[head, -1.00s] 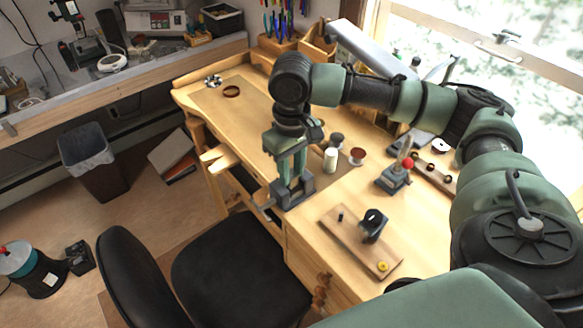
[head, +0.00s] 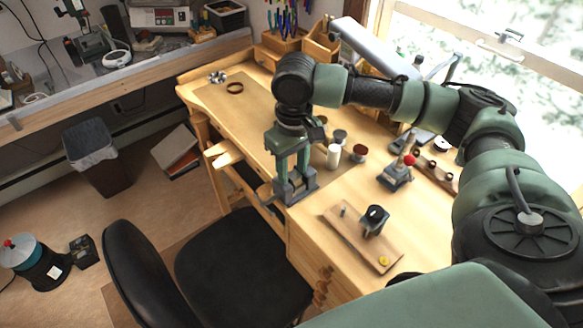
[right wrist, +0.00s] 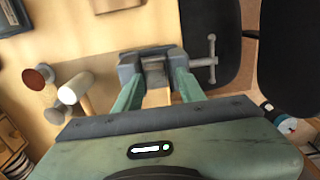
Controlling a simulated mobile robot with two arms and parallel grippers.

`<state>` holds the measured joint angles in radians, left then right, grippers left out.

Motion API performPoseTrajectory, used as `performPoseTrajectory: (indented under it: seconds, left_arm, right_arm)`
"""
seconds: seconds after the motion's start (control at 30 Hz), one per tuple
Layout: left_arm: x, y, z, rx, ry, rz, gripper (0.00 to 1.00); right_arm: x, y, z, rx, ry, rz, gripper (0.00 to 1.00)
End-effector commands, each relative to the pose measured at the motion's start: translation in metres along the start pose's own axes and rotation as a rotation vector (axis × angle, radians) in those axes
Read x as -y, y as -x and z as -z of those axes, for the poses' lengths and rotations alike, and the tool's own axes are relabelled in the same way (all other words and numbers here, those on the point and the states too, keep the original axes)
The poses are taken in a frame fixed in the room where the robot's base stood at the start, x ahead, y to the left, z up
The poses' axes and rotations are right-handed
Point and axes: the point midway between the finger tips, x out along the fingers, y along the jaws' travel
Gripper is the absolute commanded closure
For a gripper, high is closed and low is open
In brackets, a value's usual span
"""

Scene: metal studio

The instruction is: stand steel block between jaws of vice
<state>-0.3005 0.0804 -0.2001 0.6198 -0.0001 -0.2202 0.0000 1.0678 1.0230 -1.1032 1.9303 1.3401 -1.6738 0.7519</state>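The grey vice (head: 296,190) is on the bench's front edge, in the middle of the head view. In the right wrist view the vice (right wrist: 129,66) shows near the top centre, with its T-handle to the right. A lighter grey piece, which looks like the steel block (right wrist: 154,72), is between its jaws; I cannot tell whether it touches them. My right gripper (head: 292,178) points down over the vice. Its two green fingers (right wrist: 157,82) are apart, one on each side of the grey piece. My left gripper is not in view.
A white bottle (head: 333,156) and two round-topped tools stand right of the vice. A wooden board (head: 358,243) with a black holder lies nearer. A small red-knobbed device (head: 397,172) is farther right. A black chair (head: 240,270) stands before the bench. The bench's far left is mostly clear.

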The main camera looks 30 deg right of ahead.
Motion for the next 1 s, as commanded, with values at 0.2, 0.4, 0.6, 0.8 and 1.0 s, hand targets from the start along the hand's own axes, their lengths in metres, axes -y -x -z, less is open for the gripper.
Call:
performPoseTrajectory:
  seconds: [0.2, 0.4, 0.6, 0.8, 1.0]
  left_arm:
    - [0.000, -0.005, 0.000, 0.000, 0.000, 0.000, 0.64]
    - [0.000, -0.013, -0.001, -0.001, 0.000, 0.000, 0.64]
    - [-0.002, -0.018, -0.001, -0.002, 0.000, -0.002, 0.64]
    - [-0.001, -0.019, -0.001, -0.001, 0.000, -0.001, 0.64]
    - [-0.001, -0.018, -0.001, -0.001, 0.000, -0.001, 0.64]
  right_arm:
    - [-0.005, -0.006, -0.005, 0.021, -0.008, -0.012, 0.51]
    - [-0.003, 0.026, -0.003, 0.014, -0.005, -0.008, 0.51]
    - [-0.002, 0.075, -0.001, 0.009, -0.004, -0.006, 0.51]
    - [-0.002, 0.113, -0.001, 0.009, -0.004, -0.006, 0.51]
    - [-0.001, 0.128, -0.001, 0.010, -0.003, -0.005, 0.51]
